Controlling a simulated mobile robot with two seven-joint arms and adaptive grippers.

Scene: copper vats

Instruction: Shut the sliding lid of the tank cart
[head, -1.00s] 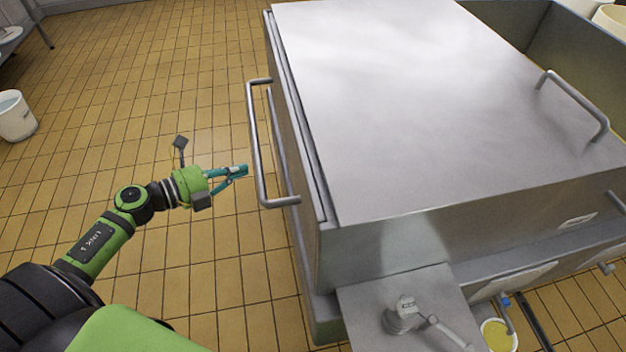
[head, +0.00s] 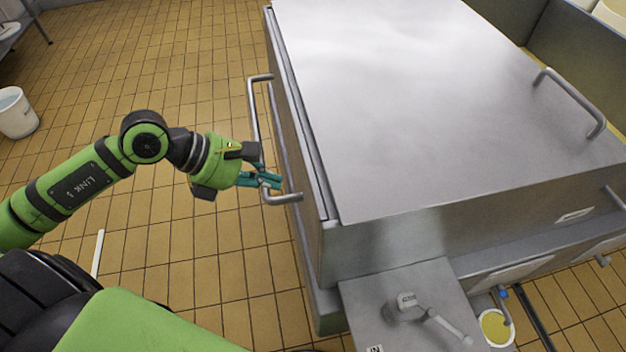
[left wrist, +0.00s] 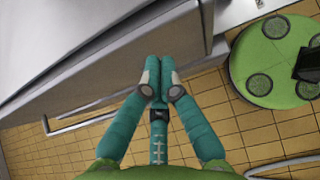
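The tank cart (head: 345,265) is a large steel box that fills the right of the head view. Its flat steel lid (head: 420,110) covers the near part, while an open trough (head: 570,60) shows past it at the upper right. A bar handle (head: 579,99) stands on the lid's right part. Another bar handle (head: 253,115) is on the cart's left side. My left gripper (head: 276,181) is at the near end of this side handle, overlapping it in the head view. In the left wrist view its teal fingertips (left wrist: 160,74) are together, with nothing visible between them. My right gripper is not in view.
A small shelf with a tap-like fitting (head: 408,308) juts from the cart's near side. A bucket with yellow contents (head: 496,327) stands on the floor below. A white bucket (head: 17,113) stands far left.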

